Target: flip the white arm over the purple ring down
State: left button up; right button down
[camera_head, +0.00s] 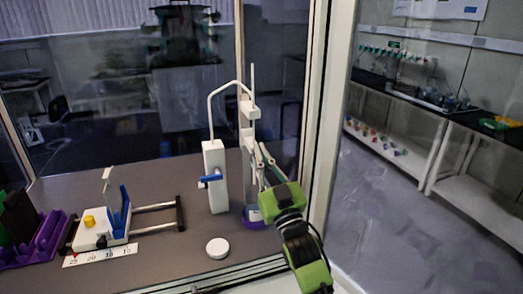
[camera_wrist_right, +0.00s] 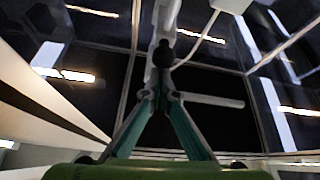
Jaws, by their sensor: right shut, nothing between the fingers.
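The purple ring (camera_head: 254,222) sits low at the foot of the white stand (camera_head: 247,130), around a pale vessel, partly hidden by my right gripper. A thin white arm (camera_head: 253,78) points upright at the top of the stand. In the right wrist view a white bar (camera_wrist_right: 212,100) extends rightward behind the fingertips; I cannot tell which part it is. My right gripper (camera_head: 265,153) is raised beside the stand above the ring, fingers pointing up. In the wrist view its fingertips (camera_wrist_right: 160,94) are together and empty, close to the white parts; contact is unclear. My left gripper is out of view.
Left of the stand is a white box (camera_head: 215,180) with a blue handle and a bent tube. A round white lid (camera_head: 217,248) lies in front. A balance-like device (camera_head: 98,236) and purple rack (camera_head: 40,242) stand left. A frame post (camera_head: 325,110) rises close on the right.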

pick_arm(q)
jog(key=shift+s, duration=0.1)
pick_arm(e)
jog(key=shift+f, duration=0.2)
